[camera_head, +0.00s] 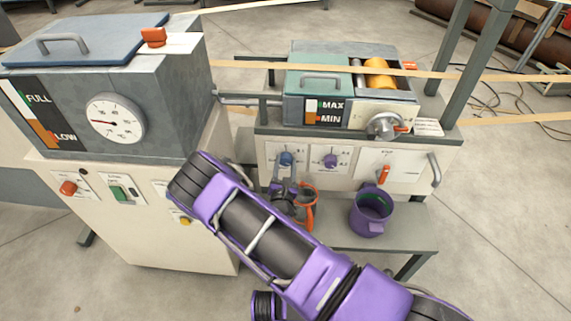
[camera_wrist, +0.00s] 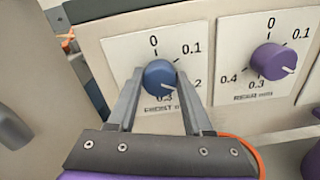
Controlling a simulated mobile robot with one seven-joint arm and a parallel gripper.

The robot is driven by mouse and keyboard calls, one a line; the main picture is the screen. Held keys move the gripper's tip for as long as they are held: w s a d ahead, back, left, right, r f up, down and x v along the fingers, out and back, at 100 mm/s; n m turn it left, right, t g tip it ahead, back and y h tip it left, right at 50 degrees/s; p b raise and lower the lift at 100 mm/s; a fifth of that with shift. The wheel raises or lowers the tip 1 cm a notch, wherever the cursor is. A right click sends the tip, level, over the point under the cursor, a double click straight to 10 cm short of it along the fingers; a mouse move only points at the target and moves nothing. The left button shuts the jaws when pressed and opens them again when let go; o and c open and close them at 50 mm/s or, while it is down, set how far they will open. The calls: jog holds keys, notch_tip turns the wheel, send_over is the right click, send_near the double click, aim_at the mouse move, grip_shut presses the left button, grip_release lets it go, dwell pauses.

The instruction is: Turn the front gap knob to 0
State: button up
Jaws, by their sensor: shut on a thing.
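The blue front gap knob (camera_wrist: 160,76) sits on a white dial plate marked 0, 0.1, 0.2 and 0.3, with "FRONT" printed below. Its white pointer line appears to aim to the lower right, near the partly covered 0.2 mark. My gripper (camera_wrist: 158,85) is shut on this knob, one finger on each side, and covers part of the dial's left and right. In the head view the blue knob (camera_head: 286,159) shows just above my gripper (camera_head: 285,182). The purple rear gap knob (camera_wrist: 273,61) stands to the right, its pointer near 0.2 or lower right.
A purple bucket (camera_head: 371,211) and an orange ring-shaped item (camera_head: 308,207) are on the grey shelf (camera_head: 405,236) below the panel. An orange-red lever (camera_head: 384,174) and a grey handle (camera_head: 434,170) are farther right. The large grey gauge cabinet (camera_head: 160,110) stands close on the left.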

grip_shut()
jog(key=shift+n, duration=0.3)
jog(key=n+p, duration=0.1)
jog(key=n, duration=0.4)
jog(key=shift+a, duration=0.15)
jog(key=n, duration=0.6)
jog(key=shift+p, duration=0.4)
jog(key=n, duration=0.6)
jog(key=shift+a+f, duration=0.1)
jog(key=shift+f, duration=0.1)
jog(key=n, duration=0.6)
jog(key=shift+f, duration=0.1)
jog(key=shift+n, duration=0.3)
